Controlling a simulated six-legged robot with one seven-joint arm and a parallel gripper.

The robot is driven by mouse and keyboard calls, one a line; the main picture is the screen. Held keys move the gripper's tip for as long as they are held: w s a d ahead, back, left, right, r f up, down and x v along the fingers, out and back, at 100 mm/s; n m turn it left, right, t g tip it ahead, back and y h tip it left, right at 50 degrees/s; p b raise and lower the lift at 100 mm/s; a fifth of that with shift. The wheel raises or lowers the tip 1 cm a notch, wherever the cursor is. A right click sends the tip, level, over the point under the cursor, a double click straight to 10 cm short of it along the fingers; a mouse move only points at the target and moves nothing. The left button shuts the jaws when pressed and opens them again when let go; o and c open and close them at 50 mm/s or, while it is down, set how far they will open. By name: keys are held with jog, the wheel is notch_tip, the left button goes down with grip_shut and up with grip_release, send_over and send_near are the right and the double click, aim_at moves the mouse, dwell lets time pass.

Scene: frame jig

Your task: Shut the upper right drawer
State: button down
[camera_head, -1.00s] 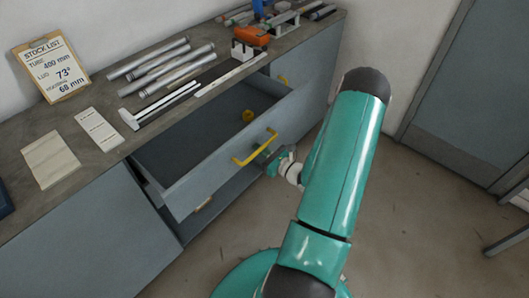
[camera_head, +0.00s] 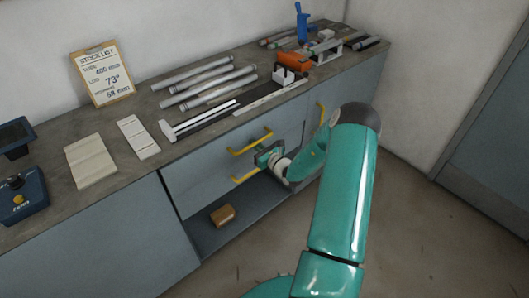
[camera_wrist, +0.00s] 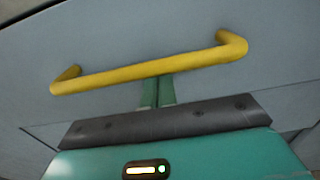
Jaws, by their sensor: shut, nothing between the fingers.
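The upper drawer (camera_head: 204,164) has a grey front and a yellow bar handle (camera_head: 250,143). Its front sits in line with the cabinet under the worktop, and its inside no longer shows. My gripper (camera_head: 262,156) is at the drawer front, just below the right part of that handle. In the wrist view, my two green fingertips (camera_wrist: 157,92) are together and empty, below a yellow handle (camera_wrist: 150,70) and close against the grey front. I cannot tell whether they touch it.
An open bay below holds a brown block (camera_head: 223,215). The worktop carries metal tubes (camera_head: 205,80), a stock list clipboard (camera_head: 103,75) and an orange tool (camera_head: 294,60). Another yellow handle (camera_head: 321,112) is to the right. The floor in front is clear.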

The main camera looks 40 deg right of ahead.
jog(key=shift+w, duration=0.5)
jog(key=shift+w+a+r, duration=0.1)
jog(key=shift+w+r, duration=0.05)
jog(key=shift+w, duration=0.2)
